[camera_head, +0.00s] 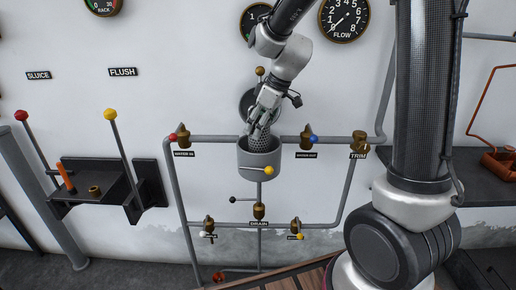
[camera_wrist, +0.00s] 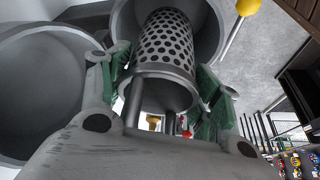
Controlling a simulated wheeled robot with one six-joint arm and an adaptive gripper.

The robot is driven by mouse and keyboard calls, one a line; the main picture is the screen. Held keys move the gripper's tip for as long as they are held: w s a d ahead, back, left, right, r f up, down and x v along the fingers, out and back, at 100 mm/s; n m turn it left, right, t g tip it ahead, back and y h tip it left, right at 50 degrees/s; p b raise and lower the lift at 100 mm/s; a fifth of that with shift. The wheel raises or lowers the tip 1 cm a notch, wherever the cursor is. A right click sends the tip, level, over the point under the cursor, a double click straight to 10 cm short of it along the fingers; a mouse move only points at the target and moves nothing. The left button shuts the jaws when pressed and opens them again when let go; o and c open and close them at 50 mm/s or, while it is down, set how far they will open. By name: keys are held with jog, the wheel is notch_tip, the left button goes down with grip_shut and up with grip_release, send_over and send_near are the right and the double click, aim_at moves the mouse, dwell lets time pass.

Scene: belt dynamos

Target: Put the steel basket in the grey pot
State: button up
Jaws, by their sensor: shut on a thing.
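The steel basket (camera_head: 258,141) is a perforated cylinder hanging below my gripper (camera_head: 263,120). My gripper is shut on it. The grey pot (camera_head: 259,172) stands on the pipework, open at the top, and the basket's lower part is inside its mouth. In the wrist view, the holed side of the basket (camera_wrist: 167,45) shows between the fingers of my gripper (camera_wrist: 160,85), with the pot's wall (camera_wrist: 210,35) around its far end. The hold itself is partly hidden. I cannot tell whether the basket touches the pot's floor.
A round grey lid (camera_wrist: 40,90) stands open behind the pot, partly hidden by my gripper in the head view. A bracket shelf (camera_head: 95,190) is left.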

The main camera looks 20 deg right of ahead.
aim_at(269, 121)
jog(key=shift+f, duration=2.8)
jog(key=shift+f, duration=0.1)
jog(key=o, duration=1)
jog(key=v, duration=1.1)
jog(key=shift+s+d+r, duration=0.2)
jog(key=shift+s+r, duration=0.05)
jog(key=shift+r, duration=0.4)
jog(key=s+d+r+m+h, duration=0.1)
jog(key=s+d+m, duration=0.2)
jog(key=s, duration=0.4)
jog(key=s+d+r+m+h, duration=0.1)
jog(key=s+d+m, duration=0.2)
jog(key=s, duration=0.5)
jog(key=s+d+r+m+t+h, duration=0.1)
jog(key=s+d+m, duration=0.3)
jog(key=s, duration=0.4)
jog(key=shift+d, duration=0.65)
